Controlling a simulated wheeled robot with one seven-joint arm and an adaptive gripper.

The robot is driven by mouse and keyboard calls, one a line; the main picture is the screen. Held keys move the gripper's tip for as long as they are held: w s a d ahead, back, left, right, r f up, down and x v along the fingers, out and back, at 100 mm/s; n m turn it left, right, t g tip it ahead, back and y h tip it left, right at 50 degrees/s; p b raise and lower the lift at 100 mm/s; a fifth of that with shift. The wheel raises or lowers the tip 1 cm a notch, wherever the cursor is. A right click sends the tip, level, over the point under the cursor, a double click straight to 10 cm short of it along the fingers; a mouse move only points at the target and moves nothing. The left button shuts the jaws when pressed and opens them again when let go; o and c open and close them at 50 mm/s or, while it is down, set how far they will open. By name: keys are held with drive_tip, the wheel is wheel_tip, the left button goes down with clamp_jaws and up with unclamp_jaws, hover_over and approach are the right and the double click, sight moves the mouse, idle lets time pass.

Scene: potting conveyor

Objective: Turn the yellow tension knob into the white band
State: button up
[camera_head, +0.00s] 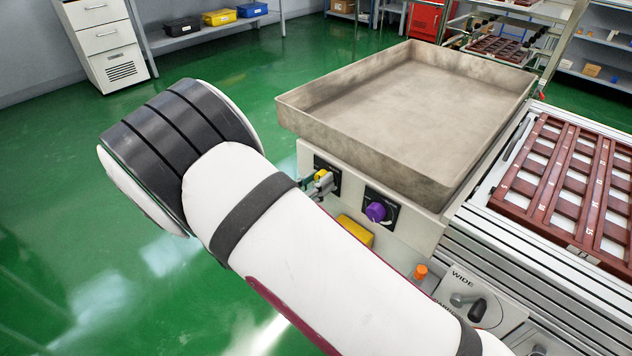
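The yellow tension knob (320,175) shows as a small patch on a black dial plate (334,177), on the front of the pale machine housing below the large metal tray. Small grey and greenish fingertip parts of my gripper (318,186) are right at the knob, overlapping it in the picture. My white and black arm hides the rest of the gripper. I cannot tell whether the fingers touch or grip the knob. The white band on the dial cannot be made out at this size.
A purple knob (376,212) on its own black plate sits right of the yellow one. A yellow block (355,231), an orange button (420,271) and a lever plate marked WIDE (485,303) are nearby. The metal tray (350,135) overhangs the knobs. Green floor is open at left.

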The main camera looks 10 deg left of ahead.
drive_tip(key=shift+c, duration=1.1)
drive_tip(key=shift+s+d+f+m+b, duration=0.15)
drive_tip(key=shift+m+b, duration=2.65)
drive_tip(key=shift+m, duration=2.15)
drive_tip(key=shift+w+a+f+m+b, duration=0.15)
drive_tip(key=shift+m+b, duration=2.6)
drive_tip(key=shift+m, duration=2.15)
drive_tip(key=shift+s+d+f+m+b, duration=0.15)
drive_tip(key=shift+m+b, duration=2.65)
drive_tip(key=shift+m, duration=2.15)
